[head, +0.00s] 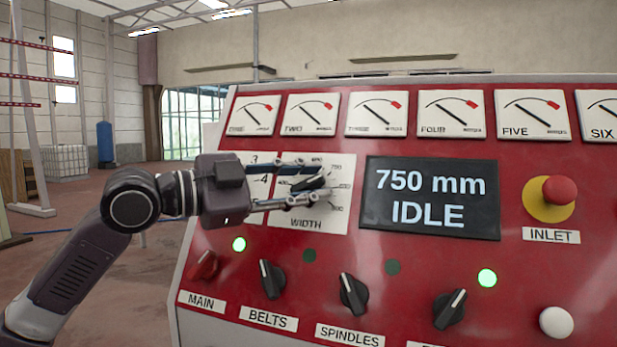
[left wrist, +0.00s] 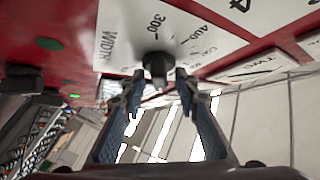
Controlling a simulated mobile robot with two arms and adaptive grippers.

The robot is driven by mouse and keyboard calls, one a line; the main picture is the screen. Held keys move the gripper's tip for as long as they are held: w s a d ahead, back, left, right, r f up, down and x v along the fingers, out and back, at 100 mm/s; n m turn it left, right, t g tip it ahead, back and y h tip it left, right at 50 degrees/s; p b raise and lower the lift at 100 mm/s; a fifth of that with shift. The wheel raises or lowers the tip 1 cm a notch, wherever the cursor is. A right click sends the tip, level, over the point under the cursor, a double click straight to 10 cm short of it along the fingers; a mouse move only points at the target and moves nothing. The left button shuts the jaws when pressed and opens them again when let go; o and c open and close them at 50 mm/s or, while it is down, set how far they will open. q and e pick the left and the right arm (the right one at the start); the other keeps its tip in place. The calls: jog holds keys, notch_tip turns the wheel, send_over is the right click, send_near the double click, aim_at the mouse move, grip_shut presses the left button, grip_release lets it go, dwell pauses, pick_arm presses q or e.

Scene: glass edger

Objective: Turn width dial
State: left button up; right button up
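The black width dial (head: 309,184) sits on a white scale plate marked WIDTH (head: 305,222) on the red panel. Its pale pointer line points toward the right side of the scale, partly hidden by my fingers. My left gripper (head: 320,182) is at the dial, one finger above it and one below. In the left wrist view the dial (left wrist: 157,64) shows between and just past the fingertips (left wrist: 160,76). The fingers are apart, with gaps visible beside the dial; I cannot tell whether either touches it. The display (head: 430,198) reads 750 mm IDLE. My right gripper is not in view.
Below are the red MAIN switch (head: 204,265), BELTS knob (head: 271,279) and SPINDLES knob (head: 353,293). A red INLET button (head: 559,190) and a white button (head: 556,322) are at the right. Several gauges line the panel's top. Open floor lies left.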

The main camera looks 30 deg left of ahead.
pick_arm(q)
jog(key=shift+c, duration=0.6)
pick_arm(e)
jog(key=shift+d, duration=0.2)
pick_arm(q)
jog(key=shift+d, duration=0.1)
grip_shut()
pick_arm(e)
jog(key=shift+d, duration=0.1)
pick_arm(q)
jog(key=shift+f, duration=0.15)
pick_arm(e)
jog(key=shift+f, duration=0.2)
